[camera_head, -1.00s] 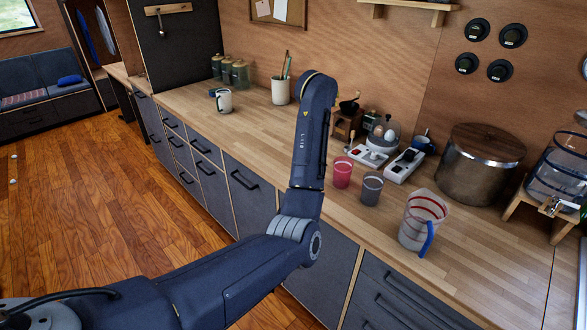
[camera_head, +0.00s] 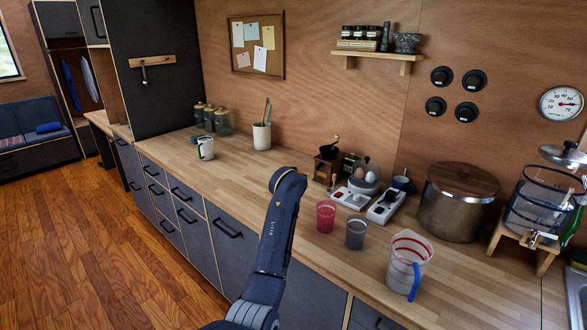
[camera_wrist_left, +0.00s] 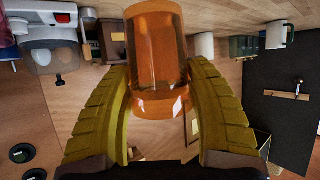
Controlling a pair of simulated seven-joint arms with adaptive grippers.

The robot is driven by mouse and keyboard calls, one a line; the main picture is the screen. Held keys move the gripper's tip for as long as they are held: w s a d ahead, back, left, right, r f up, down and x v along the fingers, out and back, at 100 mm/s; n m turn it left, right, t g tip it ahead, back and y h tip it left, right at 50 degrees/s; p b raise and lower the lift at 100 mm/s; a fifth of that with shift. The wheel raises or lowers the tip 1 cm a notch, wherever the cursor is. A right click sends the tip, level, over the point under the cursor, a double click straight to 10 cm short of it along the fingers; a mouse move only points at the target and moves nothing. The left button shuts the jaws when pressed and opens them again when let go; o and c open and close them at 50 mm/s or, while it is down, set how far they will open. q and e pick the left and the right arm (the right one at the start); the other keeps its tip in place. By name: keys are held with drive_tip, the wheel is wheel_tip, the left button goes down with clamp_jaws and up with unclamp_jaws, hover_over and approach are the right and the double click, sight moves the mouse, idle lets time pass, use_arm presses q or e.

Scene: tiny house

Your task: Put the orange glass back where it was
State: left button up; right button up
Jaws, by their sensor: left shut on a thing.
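The orange glass (camera_wrist_left: 155,55) is see-through and sits between the two yellow-green fingers of my left gripper (camera_wrist_left: 158,112) in the left wrist view. The gripper is shut on it. That view is upside down, with the counter along its top. In the head view my left arm reaches up in front of the counter; its gripper and the orange glass are hidden. On the counter (camera_head: 300,255) a red glass (camera_head: 326,216) and a grey glass (camera_head: 356,233) stand side by side. My right gripper is in neither view.
A measuring jug (camera_head: 408,262) stands right of the grey glass. A mug (camera_head: 206,149) and utensil pot (camera_head: 262,136) stand farther left. Counter between them is mostly clear.

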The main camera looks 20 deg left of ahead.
use_arm(q)
drive_tip(key=shift+f, duration=1.45)
drive_tip(key=shift+f, duration=0.1)
drive_tip(key=shift+f, duration=2.05)
drive_tip(key=shift+f, duration=0.1)
drive_tip(key=o, duration=1.6)
drive_tip(key=shift+f, duration=0.1)
drive_tip(key=shift+c, duration=0.2)
drive_tip(key=shift+s+r, duration=0.15)
drive_tip(key=shift+r, duration=0.05)
drive_tip(key=v, duration=1.1)
drive_tip(key=shift+s+r, duration=0.15)
drive_tip(key=shift+s, duration=0.2)
